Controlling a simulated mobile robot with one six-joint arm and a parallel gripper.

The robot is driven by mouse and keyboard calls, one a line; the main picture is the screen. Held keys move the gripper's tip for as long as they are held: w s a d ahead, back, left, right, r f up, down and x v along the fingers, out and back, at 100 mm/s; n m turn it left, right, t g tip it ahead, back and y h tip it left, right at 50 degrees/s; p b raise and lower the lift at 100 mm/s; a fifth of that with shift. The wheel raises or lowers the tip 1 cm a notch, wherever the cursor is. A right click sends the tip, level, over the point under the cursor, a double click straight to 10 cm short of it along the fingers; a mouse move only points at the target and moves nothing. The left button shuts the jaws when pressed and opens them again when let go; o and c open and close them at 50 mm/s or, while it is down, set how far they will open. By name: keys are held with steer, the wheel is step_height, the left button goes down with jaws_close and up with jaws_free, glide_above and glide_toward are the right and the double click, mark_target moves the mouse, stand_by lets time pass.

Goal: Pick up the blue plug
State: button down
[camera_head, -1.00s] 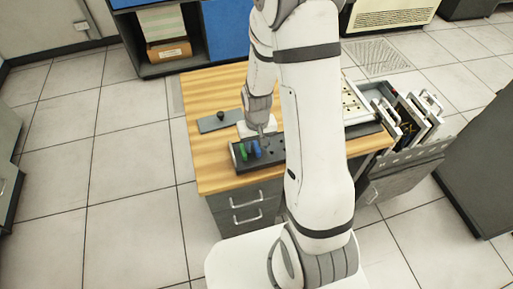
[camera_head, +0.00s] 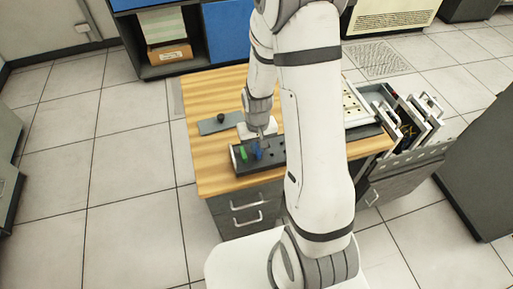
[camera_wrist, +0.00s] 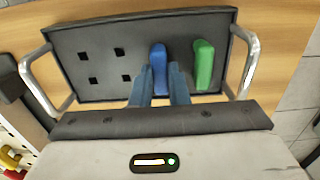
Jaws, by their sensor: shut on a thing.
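The blue plug (camera_wrist: 158,66) stands in a dark tray with square holes (camera_wrist: 100,80), left of the green plug (camera_wrist: 203,62) in the wrist view. My gripper (camera_wrist: 160,75) has its two fingers closed on the blue plug. In the head view the blue plug (camera_head: 258,153) shows below my gripper (camera_head: 260,141), beside the green plug (camera_head: 243,153). The plug's lower part is hidden, and I cannot tell whether it is lifted clear of its hole.
The tray has metal handles (camera_wrist: 250,50) at both ends. It sits on a wooden desk (camera_head: 210,165) near its front edge. A grey plate with a black knob (camera_head: 220,122) lies behind the tray. A rack of panels (camera_head: 410,125) stands at the desk's right.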

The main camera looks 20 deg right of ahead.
step_height(320, 180, up, 10)
step_height(320, 180, up, 5)
steer(key=p, duration=0.3)
glide_above(257, 148)
steer(key=shift+f, duration=0.1)
stand_by(0.7)
steer(key=shift+f, duration=0.15)
